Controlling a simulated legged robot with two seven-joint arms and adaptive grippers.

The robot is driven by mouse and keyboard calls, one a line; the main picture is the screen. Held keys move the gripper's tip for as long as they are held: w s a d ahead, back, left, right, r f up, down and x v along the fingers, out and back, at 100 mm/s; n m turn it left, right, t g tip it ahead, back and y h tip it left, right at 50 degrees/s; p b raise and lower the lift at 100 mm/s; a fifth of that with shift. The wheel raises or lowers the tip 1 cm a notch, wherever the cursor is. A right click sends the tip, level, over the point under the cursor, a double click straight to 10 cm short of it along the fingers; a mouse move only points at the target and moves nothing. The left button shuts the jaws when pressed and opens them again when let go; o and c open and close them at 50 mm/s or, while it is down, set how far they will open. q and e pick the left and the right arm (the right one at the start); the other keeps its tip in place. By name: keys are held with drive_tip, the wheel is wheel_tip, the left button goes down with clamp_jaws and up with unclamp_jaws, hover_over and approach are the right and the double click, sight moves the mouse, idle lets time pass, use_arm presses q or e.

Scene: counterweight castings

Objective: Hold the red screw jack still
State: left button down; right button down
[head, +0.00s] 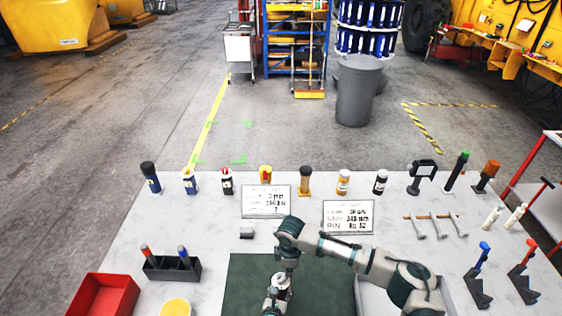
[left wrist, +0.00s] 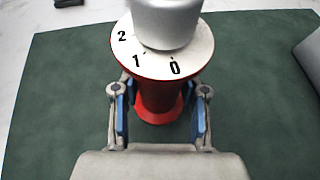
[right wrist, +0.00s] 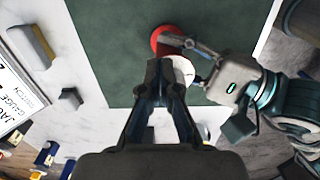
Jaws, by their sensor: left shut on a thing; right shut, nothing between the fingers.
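The red screw jack (left wrist: 158,98) stands on the green mat (left wrist: 60,100) in the left wrist view. A white dial marked 0, 1 and 2 (left wrist: 180,62) and a grey cylindrical top (left wrist: 165,20) sit on its red body. My left gripper (left wrist: 160,118) is shut on the red body, with blue pads on both sides. In the right wrist view the jack's red part (right wrist: 165,38) shows beyond my right gripper (right wrist: 162,72). The right gripper is shut and empty, and its fingers hide part of the jack. In the head view my arm mostly hides the jack.
A small grey block (head: 246,232) lies behind the mat. Two signs (head: 266,200) (head: 348,217) stand farther back, before a row of bottles and tools. A black holder (head: 172,268) and a red bin (head: 103,297) are at the left. Blue and red clamp-like tools (head: 479,272) are at the right.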

drive_tip(key=shift+s+a+f, duration=0.1)
drive_tip(key=shift+a, duration=0.05)
idle(0.5)
drive_tip(key=shift+s, duration=0.35)
drive_tip(key=shift+s, duration=0.8)
drive_tip(key=shift+s, duration=0.2)
idle(0.4)
wheel_tip(320, 180, up, 6)
drive_tip(key=shift+d, duration=0.35)
